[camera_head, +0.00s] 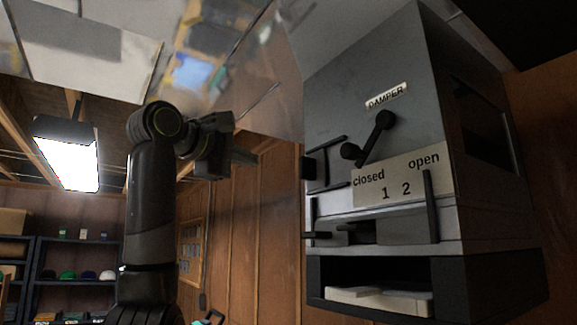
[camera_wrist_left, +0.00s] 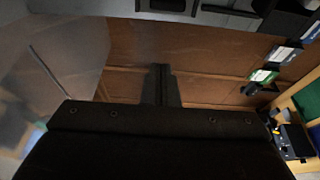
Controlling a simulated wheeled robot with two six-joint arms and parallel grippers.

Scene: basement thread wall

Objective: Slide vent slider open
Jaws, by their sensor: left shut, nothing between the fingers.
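The vent slider (camera_head: 350,237) is a flat grey strip low on the front of a grey metal box (camera_head: 395,135). A dark knob (camera_head: 317,236) sticks out at its left end, on the "closed" side. A dark opening shows near the strip's middle. Above it a label plate (camera_head: 400,178) reads "closed", "1 2", "open". My left gripper (camera_head: 254,160) is to the left of the box, apart from it, pointing right. Its fingers (camera_wrist_left: 162,86) are together and empty in the left wrist view. My right gripper is out of view.
A black lever (camera_head: 375,138) under a "DAMPER" tag and a black bracket (camera_head: 325,163) stick out above the slider. A dark upright bar (camera_head: 431,207) stands at the right. An open bin (camera_head: 385,300) with pale blocks lies below. Wood panelling (camera_head: 270,220) is behind.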

